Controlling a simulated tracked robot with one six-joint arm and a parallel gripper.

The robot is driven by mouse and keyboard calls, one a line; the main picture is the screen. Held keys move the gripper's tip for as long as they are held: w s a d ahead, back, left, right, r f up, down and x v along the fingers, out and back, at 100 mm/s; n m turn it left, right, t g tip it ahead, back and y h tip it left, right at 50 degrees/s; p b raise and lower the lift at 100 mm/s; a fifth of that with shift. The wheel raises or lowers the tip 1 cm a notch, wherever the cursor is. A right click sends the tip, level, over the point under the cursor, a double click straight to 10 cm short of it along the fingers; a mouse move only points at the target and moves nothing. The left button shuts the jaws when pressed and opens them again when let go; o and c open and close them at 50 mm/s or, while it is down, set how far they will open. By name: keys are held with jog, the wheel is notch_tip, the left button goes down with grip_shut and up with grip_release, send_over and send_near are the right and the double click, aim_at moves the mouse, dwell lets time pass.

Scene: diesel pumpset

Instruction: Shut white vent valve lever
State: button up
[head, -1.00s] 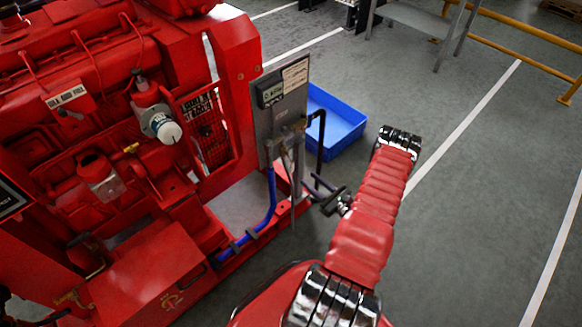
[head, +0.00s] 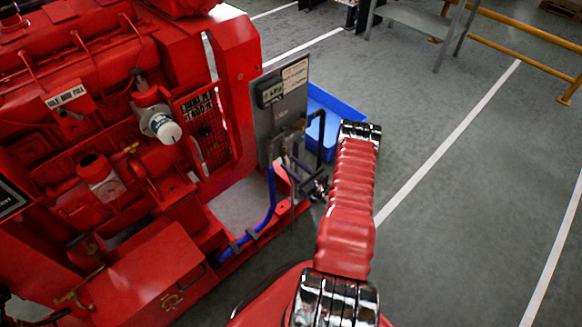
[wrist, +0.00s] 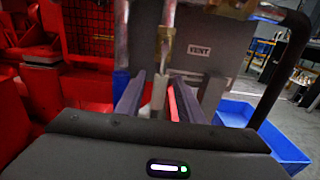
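The vent valve (wrist: 166,45) is a brass-coloured fitting on a vertical pipe, beside a plate marked VENT (wrist: 199,50) in the wrist view. A white lever (wrist: 159,93) hangs down below it. My gripper (wrist: 162,82) is open, with one finger on each side of the lever. Gaps show beside the lever, so it does not look clamped; contact cannot be told. In the head view my gripper is small and dark in front of the grey panel (head: 269,121), and the lever cannot be made out.
The red engine (head: 140,130) fills the left. A dark bent pipe (wrist: 283,75) stands close to the right of my gripper. A blue hose (head: 268,212) runs below the panel. A blue bin (head: 335,103) sits on the floor behind. Open floor lies to the right.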

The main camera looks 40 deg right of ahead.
jog(key=shift+c, duration=0.2)
grip_shut()
dwell(0.3)
